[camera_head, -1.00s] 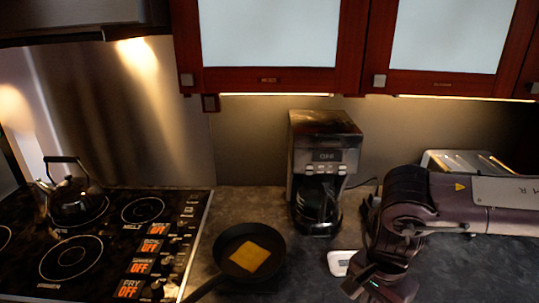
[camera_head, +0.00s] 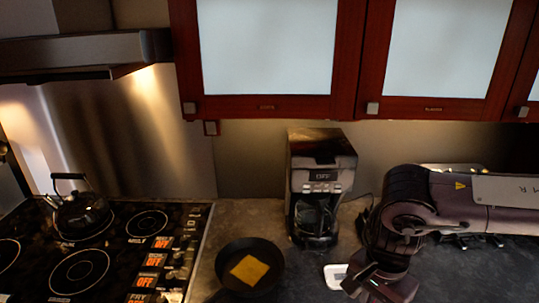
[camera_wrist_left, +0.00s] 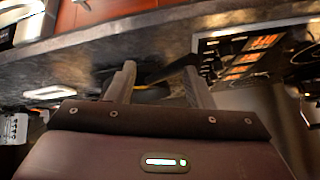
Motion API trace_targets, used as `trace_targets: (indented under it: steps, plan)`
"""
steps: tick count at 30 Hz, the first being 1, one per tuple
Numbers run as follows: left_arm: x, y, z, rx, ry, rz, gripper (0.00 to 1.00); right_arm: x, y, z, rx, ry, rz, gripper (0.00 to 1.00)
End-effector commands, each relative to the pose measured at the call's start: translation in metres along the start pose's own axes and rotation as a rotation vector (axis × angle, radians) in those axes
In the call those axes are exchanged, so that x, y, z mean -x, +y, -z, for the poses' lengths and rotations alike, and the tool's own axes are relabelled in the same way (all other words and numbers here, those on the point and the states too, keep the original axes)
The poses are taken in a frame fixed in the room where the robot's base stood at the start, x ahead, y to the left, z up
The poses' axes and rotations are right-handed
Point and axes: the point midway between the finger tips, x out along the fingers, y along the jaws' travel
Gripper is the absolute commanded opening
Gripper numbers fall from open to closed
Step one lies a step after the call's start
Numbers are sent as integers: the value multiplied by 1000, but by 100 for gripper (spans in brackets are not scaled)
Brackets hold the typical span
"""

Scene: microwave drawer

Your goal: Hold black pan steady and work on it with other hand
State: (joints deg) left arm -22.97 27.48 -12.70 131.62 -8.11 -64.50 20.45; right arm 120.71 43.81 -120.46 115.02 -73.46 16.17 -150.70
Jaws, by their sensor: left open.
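The black pan (camera_head: 274,249) sits on the dark counter between the stove and the coffee maker. A flat yellow square slice (camera_head: 249,270) lies in it. The pan's handle is cut off at the bottom of the head view. In the left wrist view my left gripper (camera_wrist_left: 160,86) is open, with the dark pan handle (camera_wrist_left: 176,67) and a bit of yellow seen beyond and between its fingers. It looks empty. My left arm is outside the head view. My right gripper (camera_head: 378,284) is low over the counter, right of the pan; its jaw gap is not clear.
The stove (camera_head: 110,250) with a kettle (camera_head: 80,213) is at left. A coffee maker (camera_head: 318,185) stands behind the pan. A small white object (camera_head: 336,276) lies near my right gripper. Red-framed cabinets (camera_head: 276,105) hang above. Some bare counter lies behind the pan.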

Motion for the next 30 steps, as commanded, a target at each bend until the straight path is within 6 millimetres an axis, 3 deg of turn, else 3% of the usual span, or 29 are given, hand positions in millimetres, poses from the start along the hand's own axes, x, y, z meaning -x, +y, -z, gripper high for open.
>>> trace_targets:
  steps: [1,10,22,30]
  plan:
    - [11,-1,16,-30,44,-2,47,4,0,0,0,0,0,0]
    - [-9,-8,46,-151,235,-138,47,3,0,0,0,0,0,0]
    - [-11,-54,32,-180,175,-329,47,4,0,0,0,0,0,0]
    - [-20,-58,28,-166,156,-350,47,-9,0,0,0,0,0,0]
